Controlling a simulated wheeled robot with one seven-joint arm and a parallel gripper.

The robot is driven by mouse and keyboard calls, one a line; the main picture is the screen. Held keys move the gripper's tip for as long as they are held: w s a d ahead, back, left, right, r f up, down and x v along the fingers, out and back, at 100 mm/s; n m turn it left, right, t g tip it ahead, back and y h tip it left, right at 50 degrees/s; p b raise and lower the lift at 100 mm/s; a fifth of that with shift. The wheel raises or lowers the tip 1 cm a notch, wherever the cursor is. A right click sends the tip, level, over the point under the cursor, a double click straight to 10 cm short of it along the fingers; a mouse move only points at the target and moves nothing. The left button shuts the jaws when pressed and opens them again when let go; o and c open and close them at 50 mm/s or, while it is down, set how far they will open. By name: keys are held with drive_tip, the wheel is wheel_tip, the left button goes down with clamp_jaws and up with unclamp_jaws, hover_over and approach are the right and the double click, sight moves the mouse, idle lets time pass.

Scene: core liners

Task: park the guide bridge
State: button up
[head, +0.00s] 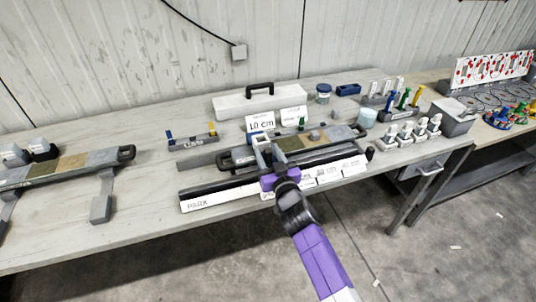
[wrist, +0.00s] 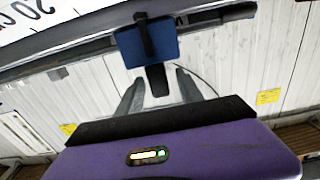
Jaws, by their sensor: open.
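In the wrist view, a blue block with a black strap and a black tab (wrist: 146,42), which looks like the guide bridge, sits on a dark rail just beyond my gripper (wrist: 159,78). The two grey fingers are apart, with the black tab's lower end showing between them; I cannot tell whether they touch it. In the head view my gripper (head: 267,150) reaches over the middle of the long rail (head: 222,191), its purple body low over the front scale. The bridge is largely hidden there. The rail's white front strip reads PARK (head: 197,204) at its left end.
A core liner tray (head: 338,134) lies behind the rail, with a 10 cm sign (head: 261,121) and a long white box (head: 235,104) farther back. White-topped pieces (head: 405,132) and a grey bin (head: 452,118) stand at right. Bare bench lies left of PARK (head: 150,205).

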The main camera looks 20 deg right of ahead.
clamp_jaws()
idle(1.4)
